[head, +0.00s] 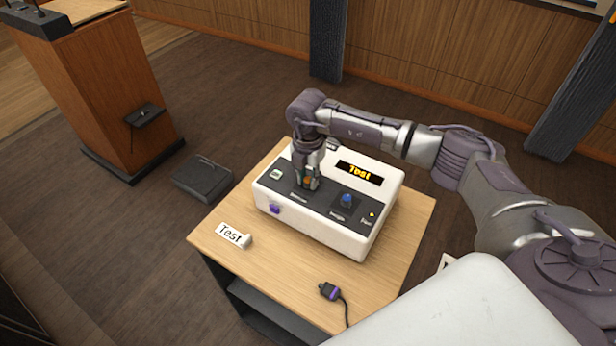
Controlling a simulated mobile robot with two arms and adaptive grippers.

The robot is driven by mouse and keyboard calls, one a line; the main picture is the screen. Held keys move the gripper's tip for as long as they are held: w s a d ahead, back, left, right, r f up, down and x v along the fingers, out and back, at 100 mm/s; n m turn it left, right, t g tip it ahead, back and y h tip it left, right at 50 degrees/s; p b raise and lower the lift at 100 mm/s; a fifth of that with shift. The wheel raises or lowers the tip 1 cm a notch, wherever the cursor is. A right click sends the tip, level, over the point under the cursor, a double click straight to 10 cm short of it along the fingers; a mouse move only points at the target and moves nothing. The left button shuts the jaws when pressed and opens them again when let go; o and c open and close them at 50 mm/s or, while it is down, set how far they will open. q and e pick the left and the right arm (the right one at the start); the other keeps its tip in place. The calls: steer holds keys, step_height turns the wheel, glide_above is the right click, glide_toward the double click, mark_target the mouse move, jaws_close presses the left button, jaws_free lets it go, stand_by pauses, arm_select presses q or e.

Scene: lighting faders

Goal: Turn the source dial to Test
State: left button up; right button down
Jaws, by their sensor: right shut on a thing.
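A white control box (340,235) with a dark top panel stands on the small wooden table. My right gripper (308,185) points down at the panel, shut on the source dial. The fingers hide most of the dial, so its pointer cannot be read. A blue knob (347,199) sits to the right on the same panel. My left gripper is not in view.
The wooden table (285,272) has clear room at its front. A black and purple plug (330,291) with a cable lies near its front edge. A purple part (274,209) is on the box's front. A wooden lectern (98,85) and a dark floor box (202,178) stand left.

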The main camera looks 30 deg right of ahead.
mark_target(308, 179)
steer(key=c, duration=0.9)
jaws_free()
steer(key=shift+c, duration=0.2)
step_height(308, 179, up, 12)
